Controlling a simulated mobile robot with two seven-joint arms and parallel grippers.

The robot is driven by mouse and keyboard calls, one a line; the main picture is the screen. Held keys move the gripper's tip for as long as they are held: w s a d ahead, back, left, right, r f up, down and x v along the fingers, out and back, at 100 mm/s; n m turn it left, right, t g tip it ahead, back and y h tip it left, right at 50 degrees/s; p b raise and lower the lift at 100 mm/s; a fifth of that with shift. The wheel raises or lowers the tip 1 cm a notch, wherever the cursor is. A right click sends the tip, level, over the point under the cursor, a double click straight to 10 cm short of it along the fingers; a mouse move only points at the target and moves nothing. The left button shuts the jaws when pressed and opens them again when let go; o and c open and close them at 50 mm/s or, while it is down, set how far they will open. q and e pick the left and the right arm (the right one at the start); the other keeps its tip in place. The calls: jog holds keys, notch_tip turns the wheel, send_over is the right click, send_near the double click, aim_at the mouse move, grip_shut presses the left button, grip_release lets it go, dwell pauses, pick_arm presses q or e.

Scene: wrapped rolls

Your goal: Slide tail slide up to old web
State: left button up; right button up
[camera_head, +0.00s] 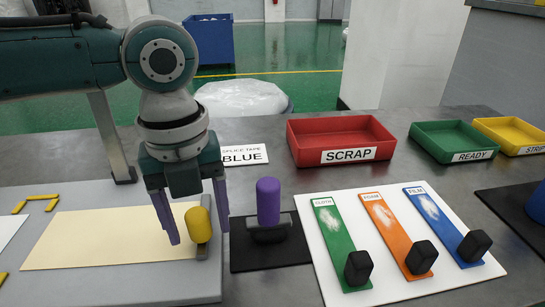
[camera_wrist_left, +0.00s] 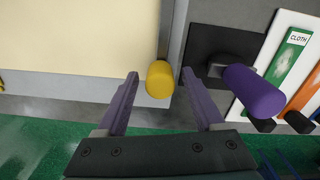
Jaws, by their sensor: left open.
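A yellow knob (camera_head: 198,225) stands at the right edge of the cream sheet (camera_head: 100,238), against a narrow grey bar (camera_head: 209,262). The sheet lies flat on a light grey board. My left gripper (camera_head: 198,236) points down with its purple fingers open, one on each side of the knob. In the left wrist view the yellow knob (camera_wrist_left: 160,80) shows between the two fingertips (camera_wrist_left: 160,74), with gaps on both sides. The cream sheet (camera_wrist_left: 75,40) and grey bar (camera_wrist_left: 178,40) lie beyond it. My right gripper is not in view.
A purple handle (camera_head: 268,202) stands on a black mat close to the right of my gripper. Further right are green, orange and blue strips (camera_head: 385,230) with black knobs. Red SCRAP (camera_head: 340,135), green READY (camera_head: 455,138) and yellow (camera_head: 510,132) trays stand behind.

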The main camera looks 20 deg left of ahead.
pick_arm(q)
grip_shut()
dwell(0.4)
dwell(0.8)
jog(key=a+p, duration=0.1)
jog(key=s+a+p, duration=0.2)
jog(key=shift+s+a+r+p, duration=0.2)
jog(key=shift+a+r+p, duration=0.1)
jog(key=shift+a+p, duration=0.1)
jog(key=shift+s+a+f, duration=0.1)
jog(key=shift+s+a, duration=0.05)
jog(key=shift+a, duration=0.15)
jog(key=shift+f, duration=0.15)
